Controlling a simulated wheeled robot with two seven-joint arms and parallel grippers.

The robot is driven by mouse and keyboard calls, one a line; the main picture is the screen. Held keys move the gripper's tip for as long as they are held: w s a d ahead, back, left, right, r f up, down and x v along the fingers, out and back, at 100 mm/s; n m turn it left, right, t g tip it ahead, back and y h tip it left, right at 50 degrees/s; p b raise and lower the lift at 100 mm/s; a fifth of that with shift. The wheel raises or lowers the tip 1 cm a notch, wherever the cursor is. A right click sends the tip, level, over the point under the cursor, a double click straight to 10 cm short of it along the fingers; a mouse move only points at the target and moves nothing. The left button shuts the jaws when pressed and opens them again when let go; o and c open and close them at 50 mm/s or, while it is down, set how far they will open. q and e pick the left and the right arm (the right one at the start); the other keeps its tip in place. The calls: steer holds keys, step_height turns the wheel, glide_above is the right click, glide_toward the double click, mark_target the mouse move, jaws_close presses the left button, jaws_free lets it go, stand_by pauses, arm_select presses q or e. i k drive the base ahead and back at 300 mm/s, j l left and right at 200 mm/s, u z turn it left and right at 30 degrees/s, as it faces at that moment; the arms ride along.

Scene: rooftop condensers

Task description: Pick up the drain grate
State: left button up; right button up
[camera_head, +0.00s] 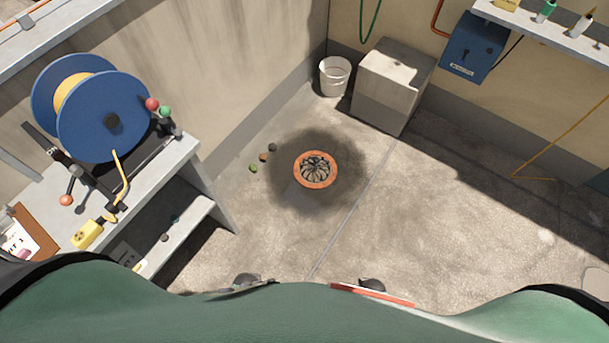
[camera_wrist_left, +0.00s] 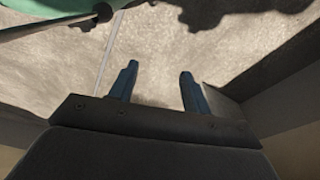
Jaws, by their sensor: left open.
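The drain grate (camera_head: 316,165) is a dark, ribbed piece set inside a round orange-red rim on the concrete floor, near the middle of the head view. A dark damp stain surrounds it. My left gripper (camera_wrist_left: 158,70) shows only in the left wrist view. Its two blue-grey fingers are apart, with nothing between them but bare floor behind. The grate is not visible in that view, so the gripper is away from it. My right gripper is not in view.
Small pebble-like bits (camera_head: 263,157) lie left of the grate. A workbench (camera_head: 190,160) carrying a blue cable reel (camera_head: 113,122) stands at left. A white bucket (camera_head: 335,77) and a grey box (camera_head: 392,84) stand at the back. Floor right of the grate is clear.

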mark_target(315, 161)
steer(key=i+l+u, duration=0.1)
steer(key=l, duration=0.3)
steer(key=i+l+u, duration=0.15)
steer(key=l, duration=0.25)
steer(key=i+l+u, duration=0.1)
steer(key=l, duration=0.3)
steer(key=i+l+u, duration=0.1)
steer(key=l, duration=0.35)
steer(key=i, duration=0.05)
